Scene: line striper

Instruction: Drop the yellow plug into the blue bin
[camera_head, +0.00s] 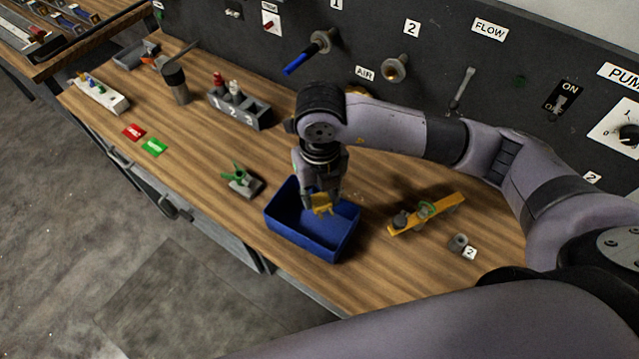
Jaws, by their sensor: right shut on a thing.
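The yellow plug (322,203) is held in my right gripper (322,192), which points down over the blue bin (300,236). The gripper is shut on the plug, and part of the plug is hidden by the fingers. The plug appears over the right back part of the bin's opening; whether it is above the rim or just inside it I cannot tell. The open-topped blue bin stands on the wooden bench, and the part of its inside that shows is empty. My left gripper is not in view.
A green-handled item on a grey base (240,182) stands left of the bin. A yellow bar with fittings (427,214) lies to its right, near a small grey part (459,243). A numbered grey rack (240,110) stands behind. A dark panel with valves (450,45) backs the bench.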

